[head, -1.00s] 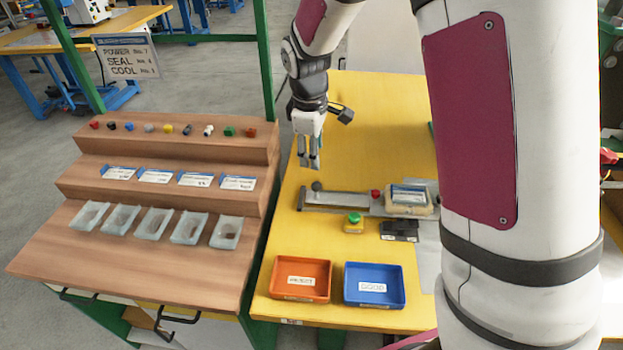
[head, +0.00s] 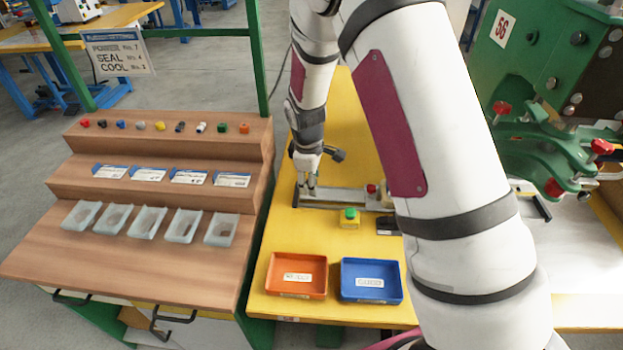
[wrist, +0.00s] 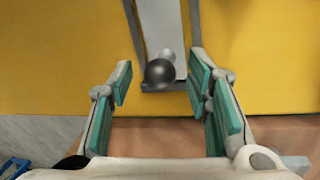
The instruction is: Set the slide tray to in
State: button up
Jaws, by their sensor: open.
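The slide tray (head: 335,198) is a grey rail-like fixture on the yellow table, with a red knob (head: 371,188) near its right end in the head view. Its dark round knob (wrist: 159,73) shows in the wrist view at the near end of the grey strip (wrist: 161,30). My gripper (head: 311,190) is at the fixture's left end in the head view. In the wrist view my gripper (wrist: 165,90) is open, its teal-padded fingers on either side of the dark knob, apart from it. My arm hides the fixture's right part in the head view.
A green button on a yellow box (head: 350,218) stands in front of the fixture. An orange bin (head: 297,275) and a blue bin (head: 371,281) are nearer. A wooden stepped rack (head: 160,258) stands left. A green machine (head: 545,110) stands right.

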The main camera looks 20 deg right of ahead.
aim_at(376, 192)
grip_shut()
jog(key=s+d, duration=0.2)
jog(key=d, duration=0.3)
jog(key=s+d+p, duration=0.1)
jog(key=s+d, duration=0.1)
jog(key=d, duration=0.3)
jog(key=s+d+p, duration=0.1)
jog(key=s+d, duration=0.1)
jog(key=d, duration=0.4)
jog(key=shift+s, duration=0.4)
grip_release()
notch_tip(376, 192, up, 12)
jog(key=s+a, duration=0.1)
jog(key=shift+s+f, duration=0.15)
jog(key=shift+s, duration=0.25)
jog(key=shift+a, duration=0.1)
